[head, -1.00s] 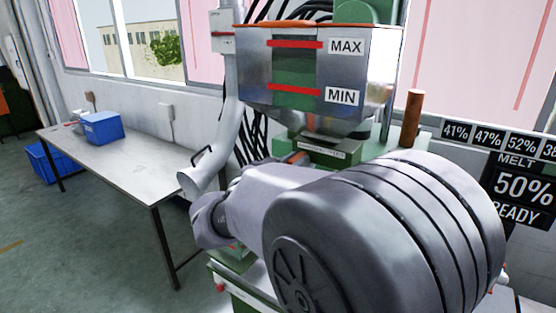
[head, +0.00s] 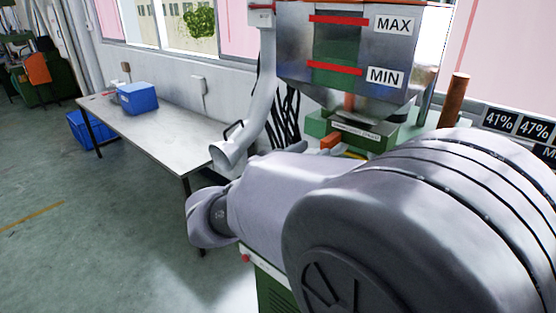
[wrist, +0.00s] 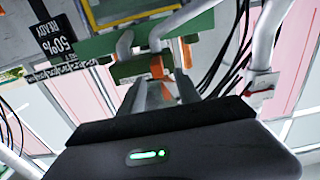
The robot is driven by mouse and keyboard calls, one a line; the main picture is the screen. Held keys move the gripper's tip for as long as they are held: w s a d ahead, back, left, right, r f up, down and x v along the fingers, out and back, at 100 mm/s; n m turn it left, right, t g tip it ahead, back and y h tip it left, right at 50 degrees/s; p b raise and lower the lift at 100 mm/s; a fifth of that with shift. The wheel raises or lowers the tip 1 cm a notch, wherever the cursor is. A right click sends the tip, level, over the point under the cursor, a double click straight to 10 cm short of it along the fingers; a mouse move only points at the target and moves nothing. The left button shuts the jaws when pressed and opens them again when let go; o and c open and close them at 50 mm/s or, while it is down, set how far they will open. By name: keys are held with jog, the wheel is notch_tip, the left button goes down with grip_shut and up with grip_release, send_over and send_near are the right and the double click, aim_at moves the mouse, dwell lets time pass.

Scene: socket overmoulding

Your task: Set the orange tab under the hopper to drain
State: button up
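The hopper (head: 337,55) has red MAX and MIN lines and a green level window. A green block (head: 352,130) with a label strip sits under it. The orange tab (head: 331,141) sticks out at the block's left side. In the wrist view the orange tab (wrist: 157,67) lies beyond my gripper (wrist: 162,92), roughly in line with the gap between its fingers. The fingers are apart, with nothing seen held. Contact with the tab cannot be told. In the head view my arm hides the gripper.
A grey pipe (head: 254,110) and black cables (head: 287,115) stand left of the block. A brown post (head: 453,101) rises at its right. A table (head: 168,131) with a blue bin (head: 138,98) stands along the wall. Open floor lies at left.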

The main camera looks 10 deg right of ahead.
jog(key=p+v, duration=0.1)
jog(key=v, duration=0.9)
jog(key=w+a+r+n+t+y, duration=0.1)
jog(key=w+r+t+y, duration=0.3)
jog(key=y, duration=0.7)
jog(key=s+f+n+g+y, duration=0.2)
jog(key=s+f+g, duration=0.2)
jog(key=s+f, duration=0.4)
jog(key=s+d+f+n+g+y+b, duration=0.1)
jog(key=s+f+n+g+y, duration=0.2)
jog(key=s, duration=1.2)
notch_tip(320, 180, down, 5)
jog(key=shift+s+d+g, duration=0.2)
jog(key=shift+s+g, duration=0.05)
jog(key=shift+g, duration=0.85)
